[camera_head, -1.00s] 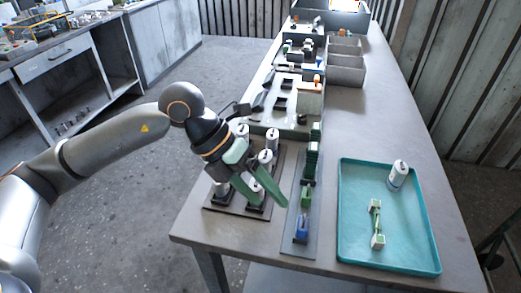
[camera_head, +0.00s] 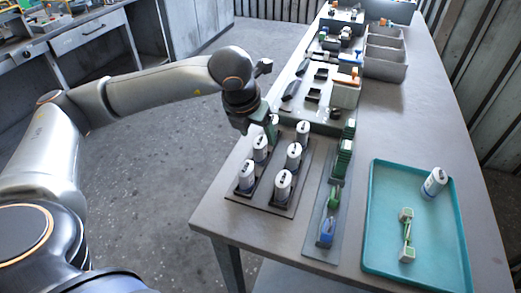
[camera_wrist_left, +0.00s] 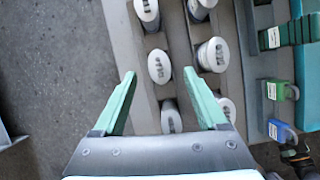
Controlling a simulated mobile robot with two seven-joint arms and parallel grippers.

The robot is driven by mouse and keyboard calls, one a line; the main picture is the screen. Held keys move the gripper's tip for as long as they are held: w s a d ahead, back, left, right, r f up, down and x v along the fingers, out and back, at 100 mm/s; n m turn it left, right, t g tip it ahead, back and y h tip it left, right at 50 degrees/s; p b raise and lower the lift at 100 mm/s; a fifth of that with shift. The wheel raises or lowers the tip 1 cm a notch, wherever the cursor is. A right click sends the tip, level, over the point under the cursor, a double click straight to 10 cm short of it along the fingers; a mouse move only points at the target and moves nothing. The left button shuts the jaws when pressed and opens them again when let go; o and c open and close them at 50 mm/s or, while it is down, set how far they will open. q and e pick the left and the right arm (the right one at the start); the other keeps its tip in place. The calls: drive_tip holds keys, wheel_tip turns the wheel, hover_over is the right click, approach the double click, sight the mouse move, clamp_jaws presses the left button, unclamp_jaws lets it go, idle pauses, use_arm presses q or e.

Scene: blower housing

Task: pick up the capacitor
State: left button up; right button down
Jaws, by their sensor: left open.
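Several white cylindrical capacitors with dark markings on top stand upright in a dark holder board (camera_head: 268,204) at the table's near left. Two near ones (camera_head: 247,177) (camera_head: 283,186) show clearly. Another capacitor (camera_head: 433,182) stands in the teal tray. My left gripper (camera_head: 272,127) is at the far left part of the holder, its green fingers partly hidden by the wrist. In the left wrist view the open gripper (camera_wrist_left: 160,74) has one capacitor (camera_wrist_left: 159,66) between its fingertips in the picture; I cannot tell whether they touch. My right gripper is not in view.
The teal tray (camera_head: 378,225) also holds a green and white part (camera_head: 406,235). A strip with green and blue parts (camera_head: 327,232) lies right of the holder. Grey bins (camera_head: 384,68) stand farther back. The table between tray and bins is clear.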

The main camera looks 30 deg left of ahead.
sight(260, 141)
use_arm(q)
drive_tip(key=x, duration=0.5)
drive_tip(key=shift+p, duration=0.35)
drive_tip(key=shift+a, duration=0.1)
drive_tip(key=c, duration=1.2)
drive_tip(key=shift+r, duration=0.15)
